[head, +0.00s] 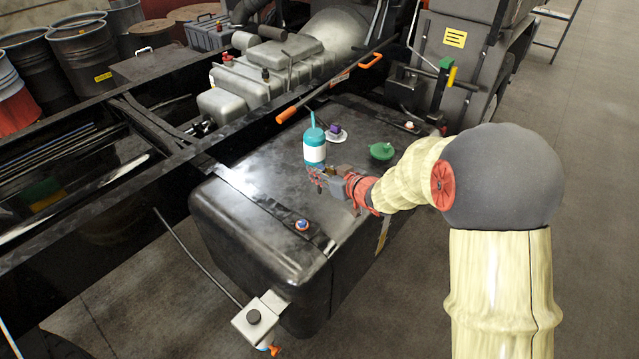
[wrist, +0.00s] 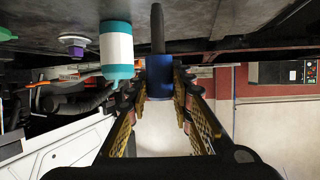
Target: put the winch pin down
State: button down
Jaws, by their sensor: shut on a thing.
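In the wrist view my gripper (wrist: 160,92) is shut on the winch pin (wrist: 160,76), seen as a blue collar with a dark grey rod. The rod extends toward the picture's top, across the dark tank surface (wrist: 215,15). I cannot tell whether it touches. In the head view my gripper (head: 326,180) is low over the top of the black tank (head: 268,180), right beside the teal and white bottle (head: 314,150). The pin cannot be made out there. The bottle also shows in the wrist view (wrist: 116,48), just left of the pin.
A purple-capped fitting (head: 335,131) on a white disc and a green cap (head: 382,151) stand behind my gripper on the tank. A strap with a bolt (head: 302,225) crosses its near left part. An orange-handled bar (head: 330,85) lies behind. Bare tank top lies left of the bottle.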

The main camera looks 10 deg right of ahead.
jog(key=shift+w+d+f, duration=0.15)
jog(key=shift+w+f, duration=0.4)
jog(key=shift+f, duration=0.15)
jog(key=shift+w+f+b, duration=0.15)
jog(key=shift+f+b, duration=0.75)
jog(key=shift+f, duration=0.7)
jog(key=shift+f, duration=0.1)
jog(key=c, duration=1.7)
grip_release()
jog(key=shift+o, duration=0.6)
